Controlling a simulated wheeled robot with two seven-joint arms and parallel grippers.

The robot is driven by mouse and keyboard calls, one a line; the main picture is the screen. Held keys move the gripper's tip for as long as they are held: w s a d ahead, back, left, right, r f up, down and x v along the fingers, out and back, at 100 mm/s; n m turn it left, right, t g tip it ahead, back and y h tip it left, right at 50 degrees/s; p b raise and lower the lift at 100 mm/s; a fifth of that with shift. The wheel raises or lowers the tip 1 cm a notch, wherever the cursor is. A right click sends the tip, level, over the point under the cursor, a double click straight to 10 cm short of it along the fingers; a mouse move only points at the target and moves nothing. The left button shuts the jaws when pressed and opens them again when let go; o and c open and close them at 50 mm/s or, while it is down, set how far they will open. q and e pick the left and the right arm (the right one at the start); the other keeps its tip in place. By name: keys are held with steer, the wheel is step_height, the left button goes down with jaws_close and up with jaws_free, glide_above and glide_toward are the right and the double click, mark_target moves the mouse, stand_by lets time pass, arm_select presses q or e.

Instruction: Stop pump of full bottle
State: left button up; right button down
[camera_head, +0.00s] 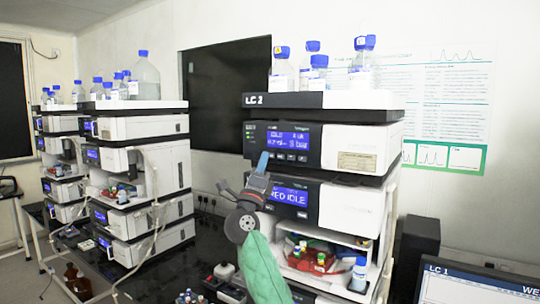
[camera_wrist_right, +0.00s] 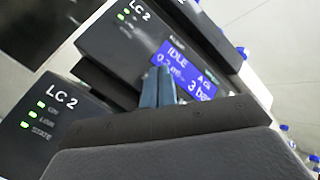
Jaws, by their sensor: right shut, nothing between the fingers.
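The LC 2 column stack (camera_head: 370,150) stands right of centre. I cannot tell which is full. My right gripper (camera_head: 262,161) is shut and empty, its blue fingertips in front of the upper module, just below and left of its display. The fingertips (camera_wrist_right: 158,86) partly cover that panel. My left gripper is not in view.
Two more instrument stacks (camera_head: 150,180) with bottles on top stand at the left. A monitor (camera_head: 470,285) is at the lower right, beside a dark box (camera_head: 418,245). Small vials and racks (camera_head: 225,285) lie on the black bench. Brown bottles (camera_head: 76,282) stand low at the left.

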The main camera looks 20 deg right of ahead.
stand_by(0.3)
steer(key=shift+s+a+p, duration=0.4)
steer(key=shift+s+a, duration=0.4)
steer(key=shift+a, duration=0.2)
steer(key=shift+s+a+p, duration=0.35)
steer(key=shift+s+a, duration=0.4)
steer(key=shift+a, duration=0.2)
